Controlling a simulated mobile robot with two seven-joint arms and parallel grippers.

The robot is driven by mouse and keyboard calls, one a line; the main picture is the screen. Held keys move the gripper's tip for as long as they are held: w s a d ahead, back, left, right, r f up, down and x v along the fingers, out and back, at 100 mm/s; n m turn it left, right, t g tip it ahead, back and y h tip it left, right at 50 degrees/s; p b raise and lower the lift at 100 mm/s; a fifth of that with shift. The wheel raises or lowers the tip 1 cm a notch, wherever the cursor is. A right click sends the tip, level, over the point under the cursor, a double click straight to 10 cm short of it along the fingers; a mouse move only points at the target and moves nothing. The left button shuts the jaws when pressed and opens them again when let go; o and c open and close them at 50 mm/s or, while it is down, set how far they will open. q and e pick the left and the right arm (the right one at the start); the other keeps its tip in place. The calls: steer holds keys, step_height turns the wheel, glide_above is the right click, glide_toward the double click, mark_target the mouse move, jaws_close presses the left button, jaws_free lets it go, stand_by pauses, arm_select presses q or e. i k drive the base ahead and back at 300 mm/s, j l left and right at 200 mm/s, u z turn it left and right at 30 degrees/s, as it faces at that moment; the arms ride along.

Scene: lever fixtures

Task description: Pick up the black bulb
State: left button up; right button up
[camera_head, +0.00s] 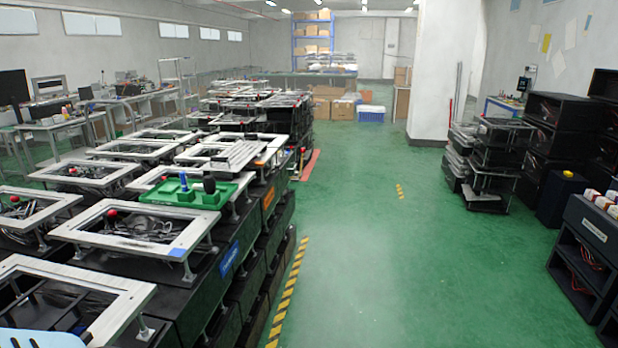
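A green tray (190,197) rests on a white-framed black unit in the left part of the head view. A small dark, rounded object that looks like the black bulb (209,185) stands upright at the tray's right side. A smaller blue object (183,182) stands to its left on the tray.
Rows of black units with white frames (135,225) and red knobs fill the left side. A yellow-and-black floor stripe (287,296) runs beside them. The green floor (375,240) in the middle is clear. Black shelving (585,255) stands at the right.

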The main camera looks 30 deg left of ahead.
mark_target(209, 182)
steer(key=i+u, duration=1.3)
steer(key=u, duration=0.15)
steer(key=i+l+u, duration=0.15)
steer(key=u, duration=0.2)
steer(key=i+l+u, duration=0.2)
steer(key=u, duration=0.2)
steer(key=i, duration=0.05)
